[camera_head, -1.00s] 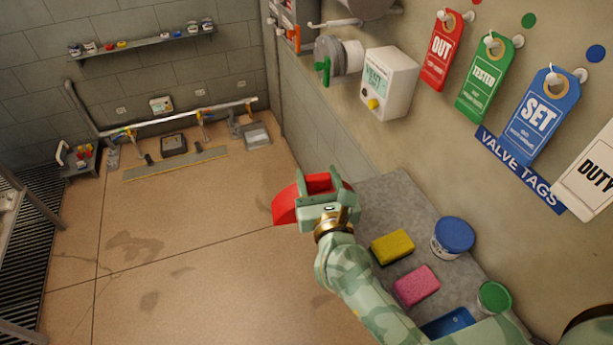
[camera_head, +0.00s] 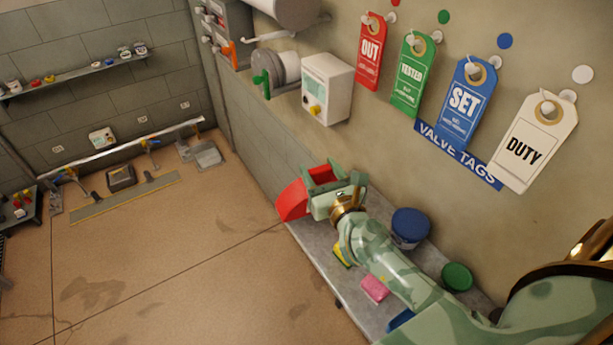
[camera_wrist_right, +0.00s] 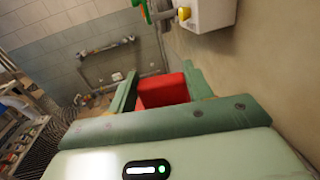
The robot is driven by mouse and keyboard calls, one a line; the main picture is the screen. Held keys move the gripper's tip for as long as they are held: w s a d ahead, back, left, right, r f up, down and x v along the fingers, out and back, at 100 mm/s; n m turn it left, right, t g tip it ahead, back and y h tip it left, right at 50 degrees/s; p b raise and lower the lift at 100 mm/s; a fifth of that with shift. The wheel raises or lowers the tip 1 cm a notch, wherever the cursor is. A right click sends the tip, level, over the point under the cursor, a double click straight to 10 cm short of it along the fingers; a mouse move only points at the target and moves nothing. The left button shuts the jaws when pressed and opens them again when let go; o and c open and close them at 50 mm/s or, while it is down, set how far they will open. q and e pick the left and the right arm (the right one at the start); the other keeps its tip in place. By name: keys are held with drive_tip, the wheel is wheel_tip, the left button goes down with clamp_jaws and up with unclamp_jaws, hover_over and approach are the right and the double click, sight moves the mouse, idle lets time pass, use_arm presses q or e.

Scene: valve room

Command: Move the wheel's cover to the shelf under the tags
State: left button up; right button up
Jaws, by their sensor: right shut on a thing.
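The red wheel's cover (camera_head: 291,201) is in the jaws of my right gripper (camera_head: 323,176). In the right wrist view the red cover (camera_wrist_right: 163,90) sits between the two green fingers. The gripper hides part of the cover. In the head view, the cover and gripper overlap the far end of the grey shelf (camera_head: 312,246); I cannot tell their height above it. My left gripper is not in view.
The shelf holds a blue-lidded tub (camera_head: 410,226), a green-lidded tub (camera_head: 457,277), a pink sponge (camera_head: 374,289), a yellow sponge (camera_head: 341,257) and a blue item (camera_head: 400,319). A white box (camera_head: 327,90) is on the wall beyond. The floor at left is open.

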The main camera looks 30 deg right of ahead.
drive_tip(key=d+f+b, duration=0.2)
drive_tip(key=d, duration=0.1)
drive_tip(key=shift+w+d, duration=0.15)
drive_tip(key=shift+d, duration=0.05)
drive_tip(key=shift+d+f+b, duration=0.6)
drive_tip(key=shift+f+b, duration=0.2)
drive_tip(key=o, duration=1.5)
drive_tip(key=shift+c, duration=0.2)
drive_tip(key=shift+r, duration=0.1)
